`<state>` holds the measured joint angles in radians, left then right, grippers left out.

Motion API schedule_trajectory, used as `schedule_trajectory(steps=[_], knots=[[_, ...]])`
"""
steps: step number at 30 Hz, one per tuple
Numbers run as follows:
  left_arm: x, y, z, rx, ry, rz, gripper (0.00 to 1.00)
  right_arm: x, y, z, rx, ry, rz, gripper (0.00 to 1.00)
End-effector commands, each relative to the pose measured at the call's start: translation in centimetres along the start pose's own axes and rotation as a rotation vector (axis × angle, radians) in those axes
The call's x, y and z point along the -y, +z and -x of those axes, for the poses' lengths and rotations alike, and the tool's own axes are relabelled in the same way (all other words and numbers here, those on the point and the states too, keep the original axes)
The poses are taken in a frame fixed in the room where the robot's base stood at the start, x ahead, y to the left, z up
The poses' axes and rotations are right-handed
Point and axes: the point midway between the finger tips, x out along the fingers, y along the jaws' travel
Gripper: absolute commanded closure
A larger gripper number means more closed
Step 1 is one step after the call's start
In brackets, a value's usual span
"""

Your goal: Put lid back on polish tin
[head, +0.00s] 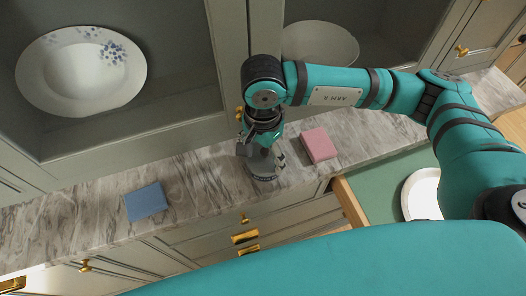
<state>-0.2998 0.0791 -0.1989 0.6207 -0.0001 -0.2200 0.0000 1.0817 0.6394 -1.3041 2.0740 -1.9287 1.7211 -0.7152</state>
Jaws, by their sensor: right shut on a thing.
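My right gripper (262,158) comes down from above onto the grey marble counter (205,182). It is shut on the lid of the polish tin. A small round grey tin (264,177) with a darker lower side sits on the counter directly under the fingers. The fingers hide most of the lid, and I cannot tell whether lid and tin touch. My left gripper is not in view.
A blue folded cloth or pad (146,202) lies left on the counter, and a pink one (319,146) lies close right of the gripper. A flowered plate (82,70) stands in the cabinet behind. A white round dish (422,194) is at the right.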

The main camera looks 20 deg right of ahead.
Motion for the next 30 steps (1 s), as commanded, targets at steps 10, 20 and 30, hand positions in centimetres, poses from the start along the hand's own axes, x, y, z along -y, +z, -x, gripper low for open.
schedule_trajectory(steps=[10,20,30], knots=[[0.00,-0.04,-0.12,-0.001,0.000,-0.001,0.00,0.01,0.01,0.04,0.000,-0.001,0.001,0.47],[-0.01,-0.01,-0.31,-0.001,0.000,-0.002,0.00,0.02,0.01,-0.02,-0.001,-0.001,0.001,0.47],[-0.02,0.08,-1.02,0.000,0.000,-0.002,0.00,0.03,-0.01,-0.04,-0.001,-0.001,0.001,0.47]])
